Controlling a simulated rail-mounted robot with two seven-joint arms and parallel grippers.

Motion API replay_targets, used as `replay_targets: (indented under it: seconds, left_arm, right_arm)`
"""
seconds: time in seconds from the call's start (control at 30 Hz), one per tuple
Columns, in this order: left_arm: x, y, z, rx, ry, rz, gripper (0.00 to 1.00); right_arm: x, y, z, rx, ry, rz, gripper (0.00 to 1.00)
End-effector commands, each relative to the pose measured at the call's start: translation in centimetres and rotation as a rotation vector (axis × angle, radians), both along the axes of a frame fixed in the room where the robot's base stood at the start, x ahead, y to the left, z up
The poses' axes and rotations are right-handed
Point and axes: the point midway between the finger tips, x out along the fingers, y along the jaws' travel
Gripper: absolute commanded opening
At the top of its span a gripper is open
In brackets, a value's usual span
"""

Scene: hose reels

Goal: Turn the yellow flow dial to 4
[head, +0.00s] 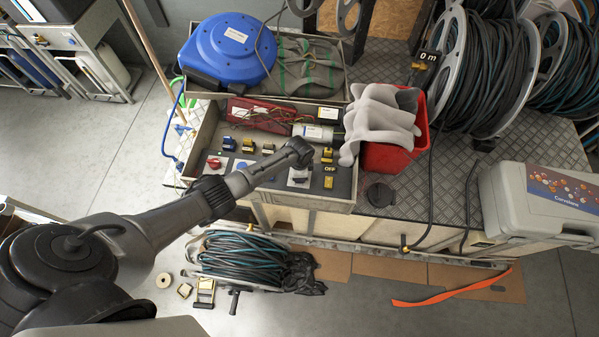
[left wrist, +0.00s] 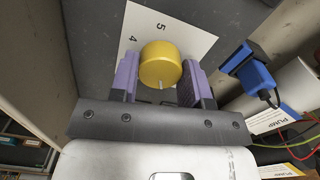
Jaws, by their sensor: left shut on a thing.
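The yellow flow dial (left wrist: 159,64) is round, with a short white mark on its side facing the wrist camera. It sits on a white plate (left wrist: 195,41), where the printed figures 5 and 4 show above and to the left of it. My left gripper (left wrist: 158,78) has its two purple fingers on either side of the dial, shut on it. In the head view my left gripper (head: 298,168) is over the panel's white plate (head: 299,183), and my arm hides the dial. The rest of the scale is hidden. My right gripper is in neither view.
A red knob (head: 214,163) and blue and yellow blocks share the panel (head: 275,184). A blue reel (head: 229,47) stands behind.

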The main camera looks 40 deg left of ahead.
Motion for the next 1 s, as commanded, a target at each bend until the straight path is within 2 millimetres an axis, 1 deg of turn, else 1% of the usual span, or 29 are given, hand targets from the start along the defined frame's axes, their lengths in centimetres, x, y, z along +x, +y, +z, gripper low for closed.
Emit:
replay_targets:
  seconds: [0.47, 1.0]
  left_arm:
    - [0.0, 0.1, -0.1, 0.001, 0.0, -0.454, 0.19]
    - [0.0, 0.1, -0.2, 0.001, 0.0, -0.967, 0.19]
  right_arm:
    - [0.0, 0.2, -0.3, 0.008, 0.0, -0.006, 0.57]
    - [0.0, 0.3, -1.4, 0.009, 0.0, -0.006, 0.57]
